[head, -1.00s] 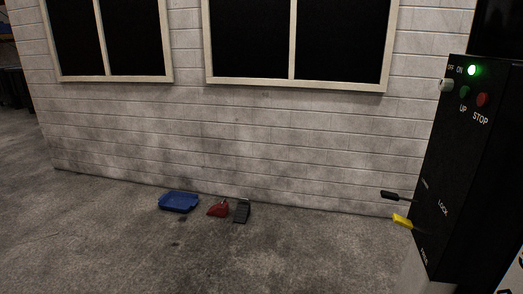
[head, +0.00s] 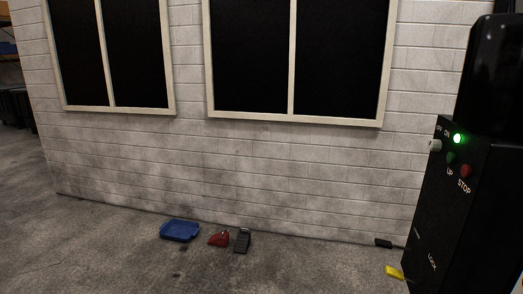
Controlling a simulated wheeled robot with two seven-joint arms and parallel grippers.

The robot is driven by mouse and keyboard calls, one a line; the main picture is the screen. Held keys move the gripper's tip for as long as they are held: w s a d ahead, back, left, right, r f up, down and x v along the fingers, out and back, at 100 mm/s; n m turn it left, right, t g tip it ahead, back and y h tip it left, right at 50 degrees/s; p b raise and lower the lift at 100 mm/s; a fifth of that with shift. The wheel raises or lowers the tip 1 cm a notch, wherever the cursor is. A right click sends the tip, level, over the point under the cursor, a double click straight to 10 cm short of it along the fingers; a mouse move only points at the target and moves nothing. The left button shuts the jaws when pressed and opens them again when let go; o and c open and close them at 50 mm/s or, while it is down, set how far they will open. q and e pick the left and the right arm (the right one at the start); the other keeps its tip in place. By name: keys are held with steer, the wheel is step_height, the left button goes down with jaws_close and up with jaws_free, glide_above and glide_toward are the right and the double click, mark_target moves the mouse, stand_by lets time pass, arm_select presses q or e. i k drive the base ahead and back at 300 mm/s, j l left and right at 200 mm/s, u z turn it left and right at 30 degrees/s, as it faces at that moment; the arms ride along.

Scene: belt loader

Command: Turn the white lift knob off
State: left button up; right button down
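The white lift knob (head: 435,145) sticks out from the upper left edge of the black control box (head: 452,210) at the right of the head view. It sits near the OFF and ON labels, and I cannot tell exactly which way it points. A green light (head: 457,139) glows next to ON. Below are a green UP button (head: 450,157) and a red STOP button (head: 465,171). Neither of my grippers shows in the head view.
A black lever (head: 383,243) and a yellow lever (head: 394,272) stick out low on the box's left side. A blue tray (head: 180,230), a red item (head: 219,239) and a dark grey item (head: 242,240) lie by the brick wall (head: 250,170). The floor in front is clear.

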mark_target(433, 145)
steer(key=z, duration=1.3)
